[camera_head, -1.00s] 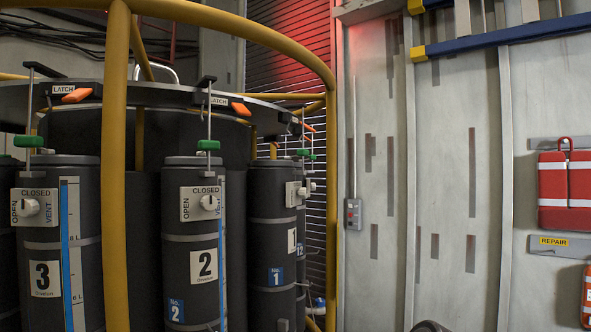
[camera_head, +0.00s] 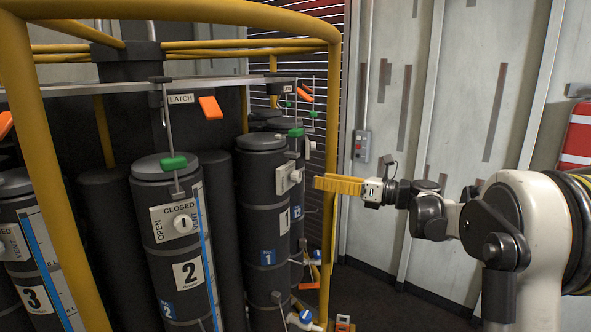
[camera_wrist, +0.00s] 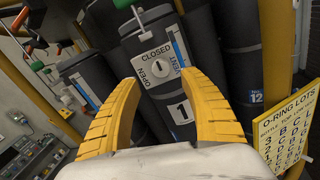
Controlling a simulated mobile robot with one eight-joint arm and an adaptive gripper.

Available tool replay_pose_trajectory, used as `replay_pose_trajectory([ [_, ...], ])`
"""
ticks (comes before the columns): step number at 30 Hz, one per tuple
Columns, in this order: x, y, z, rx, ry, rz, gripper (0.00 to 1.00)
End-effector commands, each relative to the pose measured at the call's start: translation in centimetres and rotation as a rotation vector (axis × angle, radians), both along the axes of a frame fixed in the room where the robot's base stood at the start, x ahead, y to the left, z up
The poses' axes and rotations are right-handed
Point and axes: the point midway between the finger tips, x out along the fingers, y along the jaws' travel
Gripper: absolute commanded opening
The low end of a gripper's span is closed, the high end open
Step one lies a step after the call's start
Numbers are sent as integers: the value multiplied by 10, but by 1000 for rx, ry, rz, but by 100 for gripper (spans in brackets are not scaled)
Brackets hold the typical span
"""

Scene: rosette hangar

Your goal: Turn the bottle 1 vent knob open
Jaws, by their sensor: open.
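Bottle 1 (camera_head: 262,215) is a dark cylinder with a blue "1" label in the head view. Its white vent knob (camera_head: 295,176) sits on a plate on the bottle's right side, seen edge-on. In the wrist view the knob (camera_wrist: 166,68) shows face-on, on a plate marked OPEN and CLOSED, above a white "1" label (camera_wrist: 181,111). My gripper (camera_head: 318,184) has yellow fingers and is just right of the knob in the head view. In the wrist view the gripper (camera_wrist: 168,90) is open, its fingers apart on either side below the knob, holding nothing. Contact is not visible.
Bottle 2 (camera_head: 175,250) stands left of bottle 1, and bottle 12 (camera_wrist: 240,60) beside it on the other side. A yellow frame post (camera_head: 329,200) rises near my gripper. An O-ring lots board (camera_wrist: 298,130) is at the wrist view's lower right.

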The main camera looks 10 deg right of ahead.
Motion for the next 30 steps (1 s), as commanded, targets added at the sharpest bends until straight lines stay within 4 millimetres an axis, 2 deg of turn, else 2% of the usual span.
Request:
replay_pose_trajectory([
  [6, 28, 37, 1, -2, -1, 3, 52],
  [12, 46, 58, 1, -3, -1, 1, 52],
  [24, 52, 65, 0, -4, -1, -1, 52],
  [26, 52, 65, 0, -4, -1, -1, 35],
  [27, 52, 65, 0, -4, -1, -1, 23],
  [29, 52, 65, 0, -4, -1, -1, 4],
  [30, 52, 65, 0, -4, -1, -1, 0],
])
